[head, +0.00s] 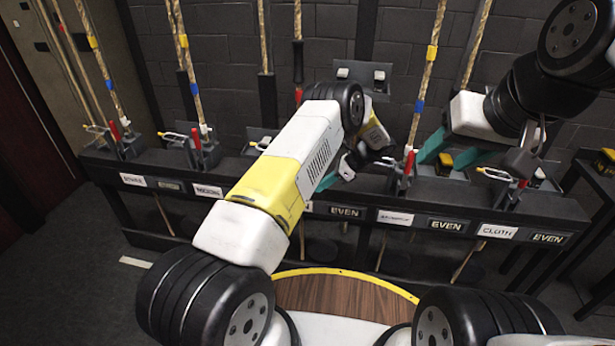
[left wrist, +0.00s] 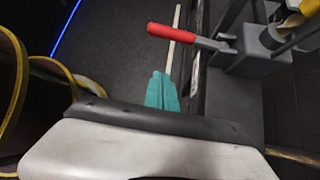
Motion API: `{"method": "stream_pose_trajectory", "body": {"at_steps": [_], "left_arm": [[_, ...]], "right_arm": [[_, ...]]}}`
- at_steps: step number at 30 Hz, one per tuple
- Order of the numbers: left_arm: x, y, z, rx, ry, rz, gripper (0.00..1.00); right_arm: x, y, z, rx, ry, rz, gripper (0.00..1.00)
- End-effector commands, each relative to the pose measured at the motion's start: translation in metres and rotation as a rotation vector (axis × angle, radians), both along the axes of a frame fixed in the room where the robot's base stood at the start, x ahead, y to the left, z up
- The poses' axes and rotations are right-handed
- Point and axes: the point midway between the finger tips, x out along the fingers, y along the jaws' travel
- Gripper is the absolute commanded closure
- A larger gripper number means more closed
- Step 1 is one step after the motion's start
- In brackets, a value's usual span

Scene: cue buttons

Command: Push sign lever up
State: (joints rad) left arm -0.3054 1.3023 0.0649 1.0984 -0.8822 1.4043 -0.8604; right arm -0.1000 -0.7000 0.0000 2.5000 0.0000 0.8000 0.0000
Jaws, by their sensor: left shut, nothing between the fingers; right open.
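Several rope stations with red-handled levers stand along a dark rail. One red lever (head: 408,162) stands roughly upright right of my left gripper (head: 327,181), whose teal fingers partly show beside my arm. In the left wrist view a red lever (left wrist: 186,36) sticks out from a grey bracket (left wrist: 268,45). The shut, empty left fingers (left wrist: 161,78) are below it in the picture, apparently apart from it. I cannot tell which head-view lever this is. My right gripper (head: 448,152) is open near the rail, its teal fingers spread. My left arm hides part of the rail.
White and dark plates line the rail front, including a "CLOTH" plate (head: 497,231) and an "EVEN" plate (head: 345,211). Ropes (head: 425,75) with yellow and blue bands rise above the stations. A brick wall (head: 225,50) stands behind. Open floor (head: 70,260) lies at left.

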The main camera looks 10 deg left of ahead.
Motion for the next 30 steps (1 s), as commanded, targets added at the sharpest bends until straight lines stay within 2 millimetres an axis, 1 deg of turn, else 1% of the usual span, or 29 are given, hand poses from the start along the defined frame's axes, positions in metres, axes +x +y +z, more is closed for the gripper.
{"method": "stream_pose_trajectory", "body": {"at_steps": [9,14,17,28,30], "left_arm": [[0.0,0.0,-0.001,0.001,0.001,-0.001,1.0],[-0.001,0.007,-0.007,0.001,0.002,0.0,1.0],[-0.003,0.018,-0.018,0.001,0.003,0.001,1.0],[-0.012,0.072,-0.073,0.0,0.004,0.002,1.0],[-0.007,0.076,-0.06,-0.001,-0.003,0.002,1.0]], "right_arm": [[0.0,0.0,0.0,0.0,0.0,0.0,0.51],[0.0,0.0,0.0,0.0,0.0,0.0,0.51],[0.0,0.0,0.0,0.0,0.0,0.0,0.51],[0.0,0.0,0.0,0.0,0.0,0.0,0.51],[0.0,0.0,0.0,0.0,0.0,0.0,0.51]]}}
